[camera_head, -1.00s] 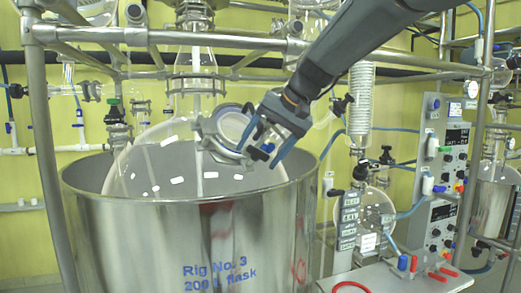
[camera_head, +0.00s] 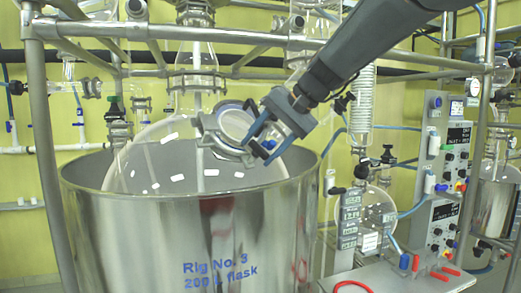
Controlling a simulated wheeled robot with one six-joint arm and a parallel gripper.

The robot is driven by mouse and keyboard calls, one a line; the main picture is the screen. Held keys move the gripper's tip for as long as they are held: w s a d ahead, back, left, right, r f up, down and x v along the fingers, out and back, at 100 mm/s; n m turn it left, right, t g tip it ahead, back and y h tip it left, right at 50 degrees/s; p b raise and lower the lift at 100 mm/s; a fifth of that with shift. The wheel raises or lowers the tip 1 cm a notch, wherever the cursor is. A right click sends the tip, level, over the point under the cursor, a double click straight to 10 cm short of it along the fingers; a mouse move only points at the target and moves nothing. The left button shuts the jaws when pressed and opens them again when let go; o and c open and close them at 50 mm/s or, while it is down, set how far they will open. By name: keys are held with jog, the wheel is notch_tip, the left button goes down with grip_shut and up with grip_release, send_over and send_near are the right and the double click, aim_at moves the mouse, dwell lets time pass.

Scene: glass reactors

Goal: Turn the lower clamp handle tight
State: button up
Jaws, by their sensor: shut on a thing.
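The lower clamp (camera_head: 222,138) is a grey metal ring around the glass side port of the big flask. Its handle is largely hidden by my fingers at the clamp's right side. My gripper (camera_head: 265,143), with blue fingers, is shut on the handle there. My arm reaches down to it from the upper right. The large round glass flask (camera_head: 150,165) sits inside a steel vessel marked Rig No. 3.
The steel vessel (camera_head: 190,235) rises below the clamp, its rim close under my gripper. Metal frame tubes (camera_head: 250,42) run above. A control panel (camera_head: 445,170) and a coiled glass condenser (camera_head: 361,95) stand to the right.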

jog(key=m+b, duration=0.1)
jog(key=m, duration=0.1)
jog(key=f+m+t+y, duration=0.1)
jog(key=m, duration=0.2)
jog(key=shift+s+d+b, duration=0.1)
jog(key=shift+d+b, duration=0.1)
jog(key=shift+b, duration=0.15)
dwell(0.4)
jog(key=o, duration=1)
jog(key=shift+d, duration=0.1)
jog(key=shift+r, duration=0.1)
jog(key=shift+r, duration=0.15)
jog(key=shift+s+d+r, duration=0.1)
jog(key=shift+r, duration=0.05)
jog(key=b+v, duration=0.2)
jog(key=v, duration=0.5)
jog(key=shift+s+d+b, duration=0.15)
jog(key=shift+b, duration=0.2)
